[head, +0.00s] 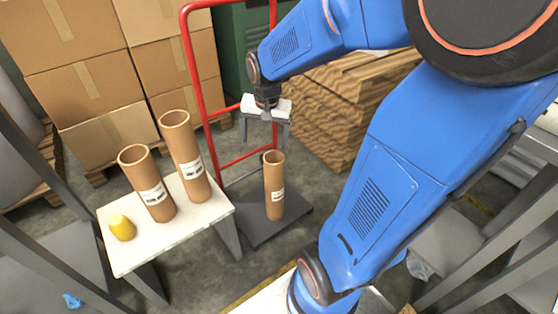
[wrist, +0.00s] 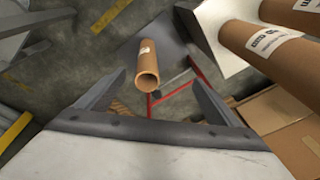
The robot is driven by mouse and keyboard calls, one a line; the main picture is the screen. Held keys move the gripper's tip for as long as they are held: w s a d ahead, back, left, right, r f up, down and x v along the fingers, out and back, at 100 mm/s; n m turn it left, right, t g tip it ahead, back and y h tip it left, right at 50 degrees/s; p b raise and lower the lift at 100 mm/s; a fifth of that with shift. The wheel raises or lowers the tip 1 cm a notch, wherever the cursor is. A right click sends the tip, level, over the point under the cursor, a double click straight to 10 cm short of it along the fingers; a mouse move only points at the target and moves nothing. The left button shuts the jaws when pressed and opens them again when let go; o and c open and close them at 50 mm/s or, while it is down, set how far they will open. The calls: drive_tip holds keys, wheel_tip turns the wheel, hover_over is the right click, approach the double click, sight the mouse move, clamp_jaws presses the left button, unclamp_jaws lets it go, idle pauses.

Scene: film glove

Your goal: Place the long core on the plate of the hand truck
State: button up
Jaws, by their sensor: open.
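A brown cardboard core (head: 274,190) with a white label stands upright on the dark plate (head: 262,230) of the red hand truck (head: 196,75). My gripper (head: 265,136) is open and empty above this core, apart from it. In the wrist view the core (wrist: 149,66) shows beyond and between the spread fingers (wrist: 158,80), its open top facing me. Two more labelled cores stand upright on a white table: a shorter one (head: 147,185) and a taller one (head: 185,158). I cannot tell for certain which of the cores is the long one.
The white table (head: 195,235) stands left of the plate and also holds a yellow object (head: 122,228). Stacked cartons (head: 80,75) and a pile of brown sheets (head: 335,110) stand behind. The hand truck's red frame rises close to my gripper.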

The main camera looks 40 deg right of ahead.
drive_tip(key=s+a+r+n+t, duration=0.1)
drive_tip(key=s+a+r+n, duration=0.2)
drive_tip(key=s, duration=0.6)
drive_tip(key=s+a+r+n+t, duration=0.1)
drive_tip(key=s+a+r+n, duration=0.3)
drive_tip(key=s, duration=0.4)
drive_tip(key=shift+s+r+n+t, duration=0.35)
drive_tip(key=shift+r+n, duration=0.2)
drive_tip(key=shift+n, duration=0.15)
